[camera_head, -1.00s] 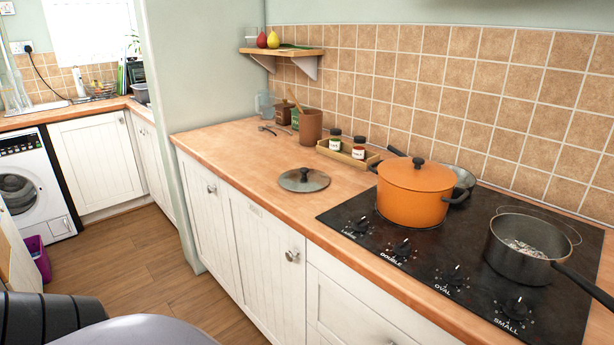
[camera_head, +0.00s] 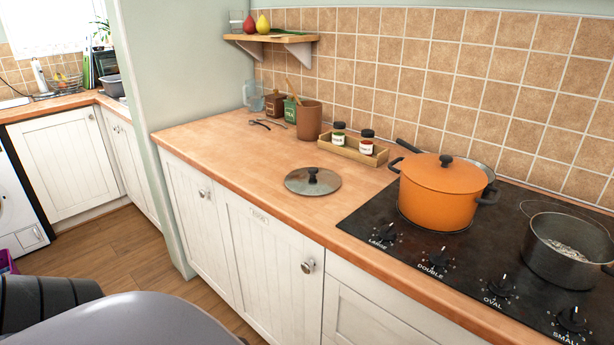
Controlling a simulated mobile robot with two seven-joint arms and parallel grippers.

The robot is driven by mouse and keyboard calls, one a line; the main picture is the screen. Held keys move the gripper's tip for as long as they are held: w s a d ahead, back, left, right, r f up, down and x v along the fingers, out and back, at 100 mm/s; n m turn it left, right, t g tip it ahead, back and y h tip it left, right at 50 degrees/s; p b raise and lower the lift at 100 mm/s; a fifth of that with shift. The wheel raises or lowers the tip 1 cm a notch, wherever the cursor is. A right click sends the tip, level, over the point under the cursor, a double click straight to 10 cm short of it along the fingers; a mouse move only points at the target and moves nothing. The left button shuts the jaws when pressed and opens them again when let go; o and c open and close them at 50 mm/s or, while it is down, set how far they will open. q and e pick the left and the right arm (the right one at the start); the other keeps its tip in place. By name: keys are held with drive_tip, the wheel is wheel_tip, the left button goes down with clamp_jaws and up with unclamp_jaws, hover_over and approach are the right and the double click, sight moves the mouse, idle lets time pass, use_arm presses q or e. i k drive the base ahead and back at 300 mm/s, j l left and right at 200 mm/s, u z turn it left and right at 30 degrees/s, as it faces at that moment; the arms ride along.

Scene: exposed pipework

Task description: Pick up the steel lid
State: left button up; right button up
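The steel lid (camera_head: 299,183) lies flat on the wooden countertop, with its black knob facing up. It is left of the black hob and near the front half of the counter. Nothing covers it. Neither of my grippers shows in the head view, so I cannot see whether they are open or shut.
The orange pot (camera_head: 438,195) and a dark saucepan (camera_head: 565,250) stand on the hob (camera_head: 385,225). A wooden tray (camera_head: 350,153) with two jars, a brown canister (camera_head: 309,122) and a glass jug (camera_head: 253,96) stand behind the lid. The counter (camera_head: 220,150) around the lid is clear.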

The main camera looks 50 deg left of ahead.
sight(312, 182)
drive_tip(key=j, duration=0.8)
drive_tip(key=k+j, duration=0.15)
drive_tip(key=j, duration=0.6)
drive_tip(key=z, duration=0.05)
